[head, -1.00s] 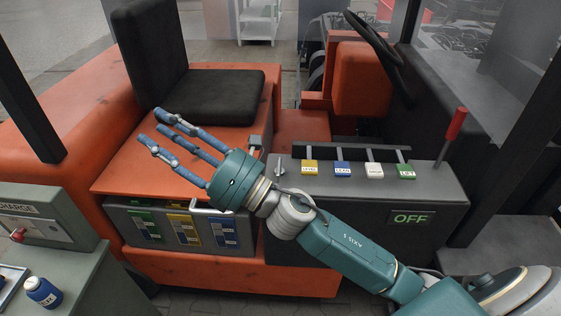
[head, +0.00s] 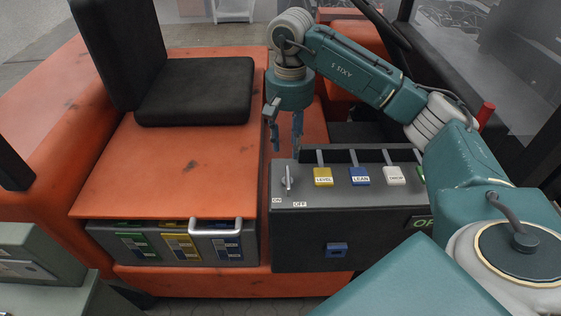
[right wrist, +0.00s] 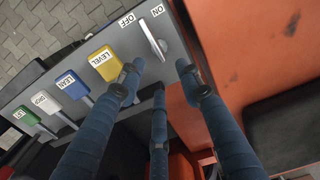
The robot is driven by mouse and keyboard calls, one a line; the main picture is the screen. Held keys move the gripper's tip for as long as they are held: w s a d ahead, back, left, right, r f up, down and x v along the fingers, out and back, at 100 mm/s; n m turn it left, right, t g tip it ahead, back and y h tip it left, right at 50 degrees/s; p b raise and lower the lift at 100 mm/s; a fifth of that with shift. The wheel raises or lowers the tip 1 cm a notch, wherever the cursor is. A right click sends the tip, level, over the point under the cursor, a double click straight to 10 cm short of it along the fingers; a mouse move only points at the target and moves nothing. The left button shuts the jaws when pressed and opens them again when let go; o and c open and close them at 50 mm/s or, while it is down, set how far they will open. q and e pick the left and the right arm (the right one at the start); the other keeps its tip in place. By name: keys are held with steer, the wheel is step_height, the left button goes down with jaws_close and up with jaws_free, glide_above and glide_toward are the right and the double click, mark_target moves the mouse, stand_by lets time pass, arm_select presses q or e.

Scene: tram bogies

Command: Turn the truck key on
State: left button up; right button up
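The key (head: 288,178) is a small grey metal handle at the left end of the dark control box (head: 330,220), with ON and OFF labels below it in the head view. I cannot tell its exact setting. A display (head: 421,223) on the box's front is partly hidden by my arm; green letters "OF" show. My right gripper (head: 284,128) points down just above and behind the key. Its fingers are spread and empty. In the right wrist view the key (right wrist: 153,40) shows beyond the open fingertips (right wrist: 158,76), apart from them. My left gripper is not in view.
Labelled levers, with a yellow LEVEL tag (head: 323,176) and a blue LEAN tag (head: 359,175), stand right of the key. The black seat (head: 195,95) and orange body (head: 165,165) lie left. The steering wheel and post are at upper right.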

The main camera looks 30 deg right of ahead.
mark_target(289, 171)
steer(key=f, duration=0.1)
steer(key=s+f+p, duration=0.1)
steer(key=f, duration=0.1)
steer(key=f+p, duration=0.1)
steer(key=f, duration=0.1)
steer(key=shift+s+a+f, duration=0.1)
steer(key=shift+s+f, duration=0.05)
steer(key=shift+s, duration=0.25)
steer(key=f, duration=0.1)
steer(key=f+p, duration=0.1)
steer(key=f, duration=0.1)
steer(key=shift+w, duration=0.35)
steer(key=shift+f, duration=0.8)
steer(key=shift+c, duration=0.5)
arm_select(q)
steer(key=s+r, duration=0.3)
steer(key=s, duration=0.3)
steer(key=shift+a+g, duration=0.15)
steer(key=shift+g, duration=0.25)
arm_select(e)
jaws_close()
